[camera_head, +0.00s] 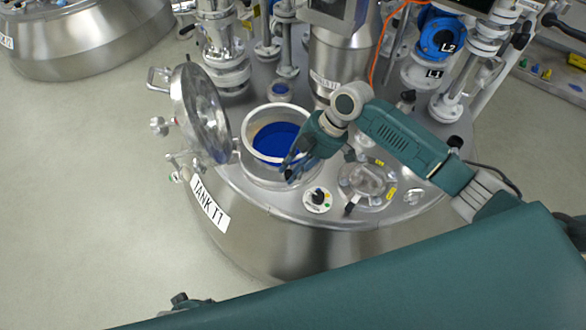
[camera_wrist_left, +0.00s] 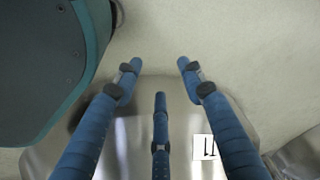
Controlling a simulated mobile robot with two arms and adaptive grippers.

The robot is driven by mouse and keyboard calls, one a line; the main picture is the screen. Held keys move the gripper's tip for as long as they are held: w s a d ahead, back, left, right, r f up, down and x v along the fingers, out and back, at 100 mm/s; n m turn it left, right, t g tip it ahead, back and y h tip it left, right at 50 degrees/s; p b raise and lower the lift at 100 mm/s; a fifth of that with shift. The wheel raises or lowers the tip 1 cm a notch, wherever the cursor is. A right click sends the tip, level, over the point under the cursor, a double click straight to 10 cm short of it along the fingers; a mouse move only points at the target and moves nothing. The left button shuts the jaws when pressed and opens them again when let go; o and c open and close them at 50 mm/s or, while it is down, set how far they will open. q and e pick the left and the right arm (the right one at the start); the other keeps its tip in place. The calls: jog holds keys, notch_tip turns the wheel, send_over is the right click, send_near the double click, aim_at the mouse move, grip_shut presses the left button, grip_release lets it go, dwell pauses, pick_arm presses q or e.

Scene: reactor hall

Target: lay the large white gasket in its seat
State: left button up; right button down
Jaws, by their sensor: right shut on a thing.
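A pale ring, which looks like the large white gasket (camera_head: 277,107), lies around the rim of the round open hatch on tank T1 (camera_head: 258,182). Its near right part is hidden by my right gripper. My right gripper (camera_head: 292,167) reaches down at the right side of the opening, its fingers closed at the rim. The contact itself is too small to see clearly. Whether the ring sits flat in its seat I cannot tell. My left gripper (camera_wrist_left: 158,82) has its fingers spread and empty in the left wrist view, above the tank's side and the floor.
The hatch lid (camera_head: 205,112) stands open left of the opening. A blue surface (camera_head: 276,140) shows inside. A small round dial (camera_head: 318,197) and a sight glass (camera_head: 367,184) are on the tank top. Pipes and valves crowd the back.

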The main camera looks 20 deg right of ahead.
jog(key=shift+f+b, duration=2.85)
jog(key=shift+b, duration=0.35)
pick_arm(q)
notch_tip(320, 180, up, 19)
jog(key=w+t, duration=0.1)
jog(key=shift+w+r, duration=0.2)
jog(key=shift+w, duration=0.15)
pick_arm(e)
jog(key=shift+s+f, duration=0.1)
jog(key=shift+f, duration=0.35)
pick_arm(q)
jog(key=shift+p, duration=0.3)
